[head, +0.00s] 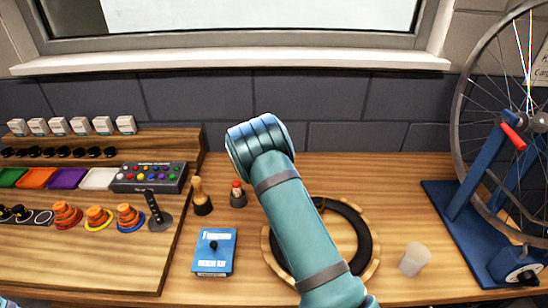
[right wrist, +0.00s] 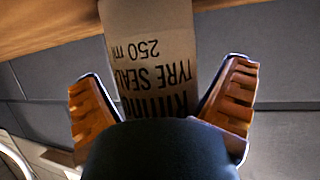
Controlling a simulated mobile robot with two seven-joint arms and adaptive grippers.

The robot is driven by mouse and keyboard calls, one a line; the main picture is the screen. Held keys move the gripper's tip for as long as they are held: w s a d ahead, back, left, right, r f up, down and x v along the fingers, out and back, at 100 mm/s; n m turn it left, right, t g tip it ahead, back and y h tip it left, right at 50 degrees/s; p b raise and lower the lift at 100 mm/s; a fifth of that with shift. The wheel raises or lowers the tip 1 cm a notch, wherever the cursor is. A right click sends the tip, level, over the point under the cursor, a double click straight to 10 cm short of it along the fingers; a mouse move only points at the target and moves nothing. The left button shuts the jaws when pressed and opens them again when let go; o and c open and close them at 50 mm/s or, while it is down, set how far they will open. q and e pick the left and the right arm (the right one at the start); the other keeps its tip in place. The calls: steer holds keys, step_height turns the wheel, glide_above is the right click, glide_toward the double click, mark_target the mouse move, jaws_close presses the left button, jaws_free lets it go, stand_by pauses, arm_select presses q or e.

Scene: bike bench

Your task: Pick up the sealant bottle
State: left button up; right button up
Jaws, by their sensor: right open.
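The sealant bottle (right wrist: 155,55) shows in the right wrist view as a pale bottle with dark print reading "TYRE SEAL" and "250 m", upside down in the picture. My right gripper (right wrist: 163,105) has its two orange-brown ridged fingers spread, one on each side of the bottle, with the bottle between them. A dark rounded shape covers the bottle's near end. In the head view my right arm reaches over the bench from the lower right, and its fingers and the bottle are hidden behind it. My left gripper is in neither view.
A tyre ring (head: 368,240) lies on the bench (head: 400,180) under my arm. A whitish cup (head: 415,259) and a blue wheel stand (head: 465,205) are right.

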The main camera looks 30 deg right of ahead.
steer(key=c, duration=1.5)
steer(key=shift+r, duration=0.25)
